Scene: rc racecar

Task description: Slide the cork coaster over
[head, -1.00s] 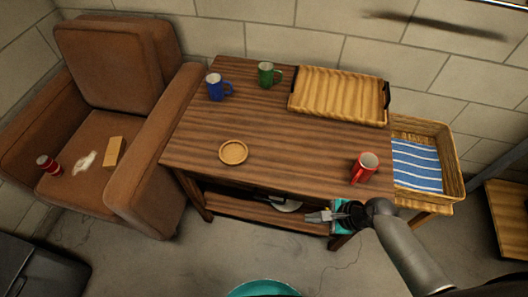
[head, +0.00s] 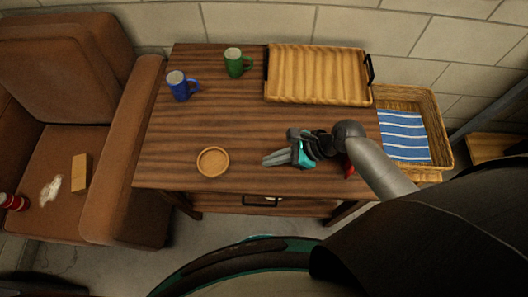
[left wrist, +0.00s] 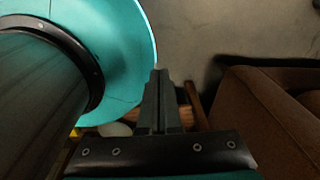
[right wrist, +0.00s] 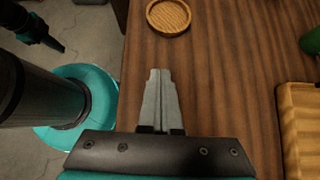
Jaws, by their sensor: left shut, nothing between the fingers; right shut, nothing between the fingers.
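The round cork coaster (head: 213,162) lies flat on the wooden table (head: 225,125), near its front edge and left of centre. It also shows in the right wrist view (right wrist: 168,16), beyond the fingertips. My right gripper (head: 266,161) is shut and empty, over the table to the right of the coaster, pointing toward it with a gap between. In the right wrist view its closed fingers (right wrist: 157,75) point at the coaster. My left gripper (left wrist: 159,72) is shut and empty, away from the table top; it is not in the head view.
A blue mug (head: 179,86) and a green mug (head: 236,63) stand at the back left. A wooden tray (head: 318,98) lies at the back right. A red mug (head: 348,168) is mostly hidden behind my right arm. A wicker basket (head: 436,125) stands right of the table.

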